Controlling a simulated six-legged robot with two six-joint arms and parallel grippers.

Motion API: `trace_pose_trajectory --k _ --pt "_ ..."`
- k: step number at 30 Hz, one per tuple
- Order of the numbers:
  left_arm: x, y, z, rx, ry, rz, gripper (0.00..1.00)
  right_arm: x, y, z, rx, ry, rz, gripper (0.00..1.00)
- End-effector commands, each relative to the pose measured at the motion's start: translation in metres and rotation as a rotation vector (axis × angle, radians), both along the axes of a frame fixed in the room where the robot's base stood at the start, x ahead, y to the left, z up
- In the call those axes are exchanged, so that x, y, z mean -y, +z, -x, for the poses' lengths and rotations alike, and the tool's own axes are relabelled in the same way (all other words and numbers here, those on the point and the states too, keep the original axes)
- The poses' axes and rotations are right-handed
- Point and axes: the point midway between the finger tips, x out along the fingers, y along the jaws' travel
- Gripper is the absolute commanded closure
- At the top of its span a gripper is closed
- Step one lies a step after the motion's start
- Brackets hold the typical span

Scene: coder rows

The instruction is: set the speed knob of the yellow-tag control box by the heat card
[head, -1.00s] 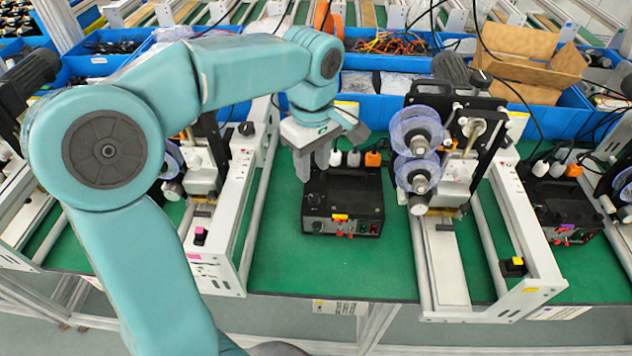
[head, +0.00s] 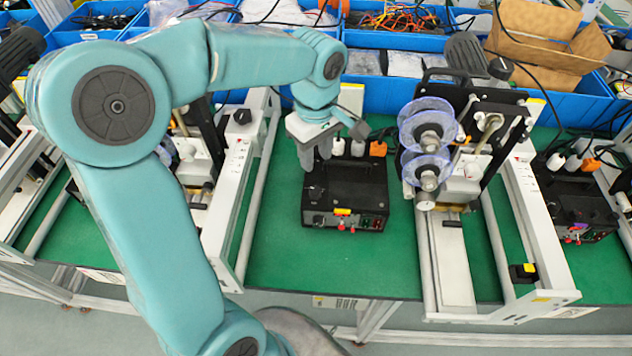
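The black control box (head: 365,187) with a yellow tag (head: 342,211) stands on the green mat at the middle. Its front panel carries a dark knob (head: 318,220) at the left and small red and green parts at the right. A dark round part (head: 316,192) sits on the left of its top. My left gripper (head: 314,163) points down over the box's back left part, with its fingers apart and nothing seen between them. I cannot tell whether it touches the box. I cannot identify the heat card; a pale card (head: 351,97) stands behind the box, its writing unreadable. My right gripper is out of view.
A machine with clear blue reels (head: 428,120) stands close to the box's right. A white frame (head: 232,190) stands to its left. White and orange plugs (head: 377,148) rise behind it. Another black box (head: 578,205) with a purple tag is at the far right. Green mat in front is clear.

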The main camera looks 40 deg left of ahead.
Motion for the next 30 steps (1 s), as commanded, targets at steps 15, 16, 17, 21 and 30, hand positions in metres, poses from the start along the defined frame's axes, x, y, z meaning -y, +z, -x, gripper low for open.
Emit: trace_pose_trajectory --k 15,16,17,21,30 --pt "-0.002 -0.103 -0.002 -0.003 0.001 0.002 0.63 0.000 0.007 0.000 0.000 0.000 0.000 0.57" --pt "-0.002 -0.106 -0.002 -0.002 0.001 0.002 0.63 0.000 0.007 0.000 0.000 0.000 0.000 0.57" --pt "-0.002 -0.108 -0.002 -0.002 0.002 0.001 0.63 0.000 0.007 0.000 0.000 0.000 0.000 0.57" --pt "-0.003 -0.112 -0.002 0.000 0.001 0.001 0.63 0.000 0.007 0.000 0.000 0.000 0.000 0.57" --pt "-0.003 -0.112 -0.003 0.000 0.001 0.001 0.95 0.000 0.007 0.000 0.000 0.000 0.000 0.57"
